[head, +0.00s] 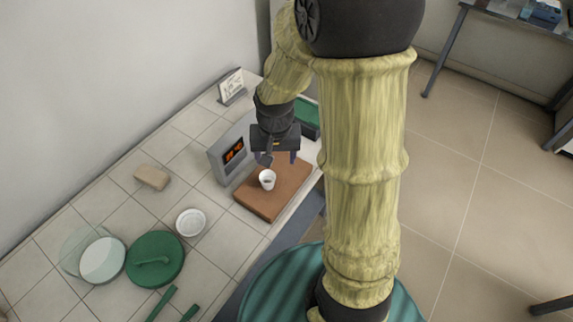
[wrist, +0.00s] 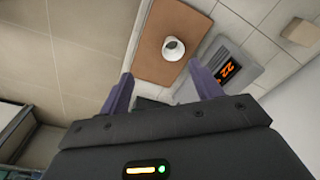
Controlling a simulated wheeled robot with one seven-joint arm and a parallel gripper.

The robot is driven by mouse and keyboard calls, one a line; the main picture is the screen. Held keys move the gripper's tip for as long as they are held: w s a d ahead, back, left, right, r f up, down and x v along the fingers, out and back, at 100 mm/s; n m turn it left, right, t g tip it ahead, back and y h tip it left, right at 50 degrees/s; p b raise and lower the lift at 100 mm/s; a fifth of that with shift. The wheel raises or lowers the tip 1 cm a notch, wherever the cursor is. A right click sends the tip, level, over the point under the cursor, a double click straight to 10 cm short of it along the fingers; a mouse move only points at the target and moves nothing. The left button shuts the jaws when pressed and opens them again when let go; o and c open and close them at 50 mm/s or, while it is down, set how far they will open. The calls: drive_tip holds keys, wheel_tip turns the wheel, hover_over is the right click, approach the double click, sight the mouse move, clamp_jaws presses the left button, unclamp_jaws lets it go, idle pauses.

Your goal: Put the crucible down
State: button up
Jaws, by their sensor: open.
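The crucible (head: 267,179) is a small white cup. It stands upright on a brown board (head: 262,208) on the tiled bench. It also shows in the wrist view (wrist: 173,49), on the same brown board (wrist: 150,68), with something dark inside it. My gripper (head: 278,160) is open and empty. In the head view it is just above and behind the crucible, apart from it. In the wrist view the two purple fingers (wrist: 163,82) are spread, with the crucible beyond their tips.
A grey device with an orange display (head: 233,152) stands left of the board. A tan block (head: 152,177), a white dish (head: 190,222) and a green lid (head: 155,259) lie on the bench at left. A green tray (head: 307,115) and a small sign (head: 232,86) are behind.

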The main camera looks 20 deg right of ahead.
drive_tip(key=s+d+r+n+t, duration=0.1)
drive_tip(key=s+r+n, duration=0.2)
drive_tip(key=s, duration=0.4)
drive_tip(key=shift+s+r, duration=0.25)
drive_tip(key=shift+r, duration=0.05)
drive_tip(key=shift+d, duration=0.1)
drive_tip(key=shift+c, duration=0.2)
idle(0.5)
